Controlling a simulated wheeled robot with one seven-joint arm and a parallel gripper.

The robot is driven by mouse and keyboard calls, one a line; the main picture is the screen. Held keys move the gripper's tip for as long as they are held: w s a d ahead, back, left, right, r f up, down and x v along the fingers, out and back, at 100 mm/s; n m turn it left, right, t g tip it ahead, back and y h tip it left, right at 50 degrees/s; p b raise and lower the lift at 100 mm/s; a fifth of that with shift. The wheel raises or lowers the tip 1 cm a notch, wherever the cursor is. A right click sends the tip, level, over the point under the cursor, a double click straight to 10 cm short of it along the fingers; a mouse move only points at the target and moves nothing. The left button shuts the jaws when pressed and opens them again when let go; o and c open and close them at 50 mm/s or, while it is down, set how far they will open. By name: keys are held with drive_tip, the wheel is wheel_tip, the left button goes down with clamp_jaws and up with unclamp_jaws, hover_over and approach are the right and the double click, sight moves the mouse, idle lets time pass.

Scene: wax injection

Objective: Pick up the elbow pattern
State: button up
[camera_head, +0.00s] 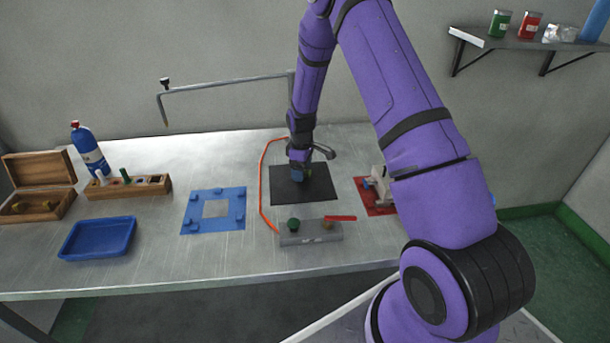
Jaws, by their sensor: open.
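My gripper (300,178) points down over the black mat (287,194) in the middle of the table. Its jaws are open, though the fingertips are small and dark in this view. A small bluish piece shows at the fingertips; I cannot tell whether it is the elbow pattern or part of my gripper. No other elbow shape can be made out clearly, and my gripper hides part of the mat. A dark curved part (324,151) sticks out to the right of my wrist; I cannot tell what it belongs to.
A grey block with a green knob (293,226) and red lever stands in front. A red plate (374,207) with a fixture is right, partly behind my arm. Left are a blue frame (188,222), blue tray (86,254), wooden rack (128,188), bottle (89,152) and wooden box (36,165).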

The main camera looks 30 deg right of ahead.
drive_tip(key=shift+f, duration=0.85)
drive_tip(key=c, duration=0.9)
